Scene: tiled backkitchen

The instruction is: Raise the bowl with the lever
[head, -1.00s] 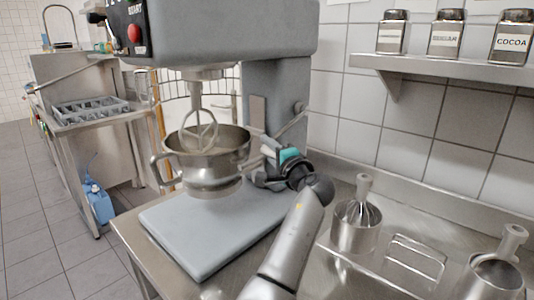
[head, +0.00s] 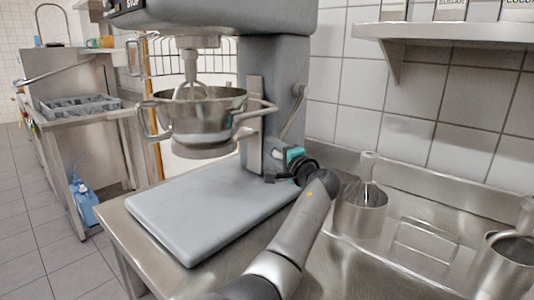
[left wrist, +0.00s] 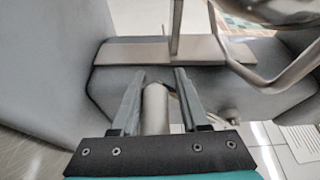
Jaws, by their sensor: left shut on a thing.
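The steel mixer bowl (head: 200,132) hangs upright well above the grey mixer base (head: 205,215), with the whisk (head: 190,88) reaching down into it. Its rim and handle (left wrist: 275,75) show at the upper right of the left wrist view. The lever (head: 291,112) slants down from the side of the mixer column. My left gripper (head: 276,163) is beside the column, at the lever's lower end. In the left wrist view its fingers (left wrist: 158,95) are shut around the lever's round grip (left wrist: 155,110). My right gripper is not in view.
The mixer column (head: 270,100) stands close beside my left gripper. A steel canister with a whisk (head: 360,212) and another pot (head: 505,265) stand on the counter to the right. A wall shelf (head: 450,36) with jars is above.

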